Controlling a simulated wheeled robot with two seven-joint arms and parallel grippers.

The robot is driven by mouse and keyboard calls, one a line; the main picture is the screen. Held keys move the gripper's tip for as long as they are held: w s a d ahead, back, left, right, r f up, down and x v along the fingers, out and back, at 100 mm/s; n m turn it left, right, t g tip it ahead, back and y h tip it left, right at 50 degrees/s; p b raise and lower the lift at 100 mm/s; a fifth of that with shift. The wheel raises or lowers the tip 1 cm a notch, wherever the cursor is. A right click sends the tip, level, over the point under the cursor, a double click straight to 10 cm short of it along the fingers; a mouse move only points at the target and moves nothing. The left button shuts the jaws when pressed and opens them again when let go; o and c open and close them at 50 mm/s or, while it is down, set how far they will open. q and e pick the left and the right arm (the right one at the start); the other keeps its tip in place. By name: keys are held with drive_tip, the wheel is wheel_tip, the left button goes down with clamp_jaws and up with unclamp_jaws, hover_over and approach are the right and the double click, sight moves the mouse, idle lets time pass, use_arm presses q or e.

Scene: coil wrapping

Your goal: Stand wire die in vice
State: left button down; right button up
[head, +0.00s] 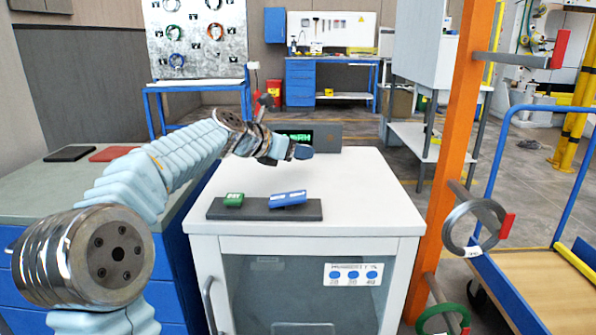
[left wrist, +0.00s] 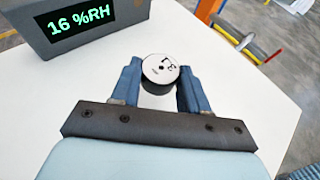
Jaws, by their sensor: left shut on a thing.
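My left gripper (head: 302,152) is over the back of the white cabinet top (head: 350,190), in front of the humidity display. In the left wrist view its two blue fingers are shut on the wire die (left wrist: 160,68), a short dark cylinder with a white, marked round face and a small centre hole. The die's face is turned up toward the wrist camera. In the head view I cannot make out the die at the gripper. I cannot identify a vice in either view. My right gripper is out of view.
A humidity display (left wrist: 80,22) stands at the back of the cabinet top. An orange post (head: 458,120) with wire coils rises at the right.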

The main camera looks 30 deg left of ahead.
sight(298, 176)
use_arm(q)
drive_tip(key=shift+w+a+f, duration=0.15)
drive_tip(key=shift+w+f, duration=0.2)
drive_tip(key=shift+f, duration=0.1)
drive_tip(key=shift+w+f+b, duration=0.15)
drive_tip(key=shift+f+b, duration=0.25)
drive_tip(key=shift+f, duration=0.5)
drive_tip(key=shift+w+f+b, duration=0.1)
drive_tip(key=shift+f+b, duration=0.3)
drive_tip(key=shift+f, duration=0.45)
drive_tip(key=shift+f, duration=0.15)
drive_tip(key=c, duration=0.6)
unclamp_jaws()
